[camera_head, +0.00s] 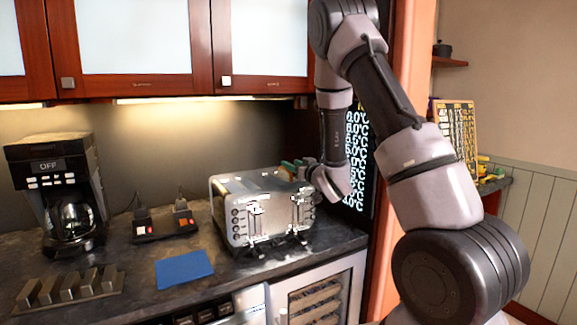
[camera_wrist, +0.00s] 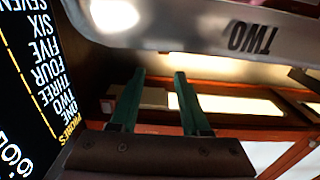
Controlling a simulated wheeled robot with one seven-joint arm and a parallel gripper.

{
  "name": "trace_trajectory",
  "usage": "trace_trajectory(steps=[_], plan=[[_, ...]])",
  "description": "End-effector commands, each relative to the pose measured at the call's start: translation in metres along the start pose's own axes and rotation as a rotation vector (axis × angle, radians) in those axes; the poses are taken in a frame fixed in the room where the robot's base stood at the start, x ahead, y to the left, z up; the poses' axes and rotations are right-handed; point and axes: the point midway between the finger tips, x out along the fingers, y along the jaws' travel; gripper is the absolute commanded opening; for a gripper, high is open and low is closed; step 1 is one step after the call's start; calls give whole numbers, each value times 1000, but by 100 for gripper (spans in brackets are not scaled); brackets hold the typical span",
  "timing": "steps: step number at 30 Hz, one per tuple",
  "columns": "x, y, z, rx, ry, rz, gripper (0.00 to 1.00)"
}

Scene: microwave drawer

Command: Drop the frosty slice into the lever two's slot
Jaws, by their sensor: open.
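A silver toaster (camera_head: 246,213) stands on the dark counter, with levers and knobs on its front. Its metal body also fills the top of the wrist view (camera_wrist: 200,25), where the label "TWO" reads upside down. My gripper (camera_head: 291,167) is at the toaster's right rear, close to its top edge. In the wrist view its two green fingers (camera_wrist: 157,76) are apart with nothing between them. I cannot make out the frosty slice in either view. The toaster's slots are not clearly visible.
A coffee maker (camera_head: 60,190) stands at left, beside a switch block (camera_head: 162,226). A blue mat (camera_head: 184,268) and a dark slotted rack (camera_head: 68,292) lie in front. A dark panel with lit text (camera_head: 357,165) is right behind my gripper. Wall cabinets (camera_head: 135,40) hang above.

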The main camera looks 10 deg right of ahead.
Motion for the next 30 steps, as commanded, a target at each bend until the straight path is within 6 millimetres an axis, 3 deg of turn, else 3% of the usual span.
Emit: trace_trajectory(steps=[3, 9, 17, 23, 30], plan=[[-29, 1, 0, 2, -2, 4, 46], [-67, 0, 0, 2, -2, 2, 46], [-86, 4, -6, 9, -5, 18, 46], [-90, 35, -46, 85, -77, 165, 46], [-131, 57, -96, 241, -272, 339, 46]])
